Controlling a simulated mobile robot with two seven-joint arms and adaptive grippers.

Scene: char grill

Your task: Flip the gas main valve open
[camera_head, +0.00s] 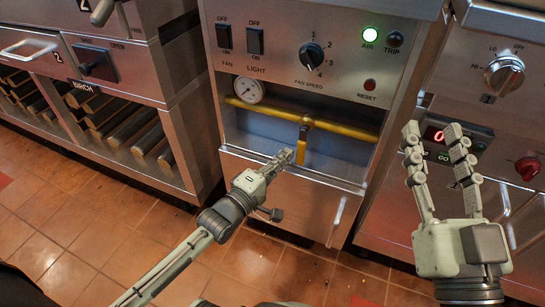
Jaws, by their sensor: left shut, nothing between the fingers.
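The gas main valve's yellow lever (302,146) hangs down from a horizontal yellow pipe (350,131) in a recess of the middle cabinet. The lever lies across the pipe's line. My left gripper (288,155) is shut and empty. Its fingertips are close to the lower left side of the lever; I cannot tell whether they touch it. My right gripper (432,128) is open and empty, off to the right in front of the right cabinet.
A pressure gauge (248,90) sits on the pipe's left part. Above the recess are the fan and light switches, the fan speed knob (311,56) and the reset button (370,85). A vertical handle (336,221) stands out below. Log racks are at left.

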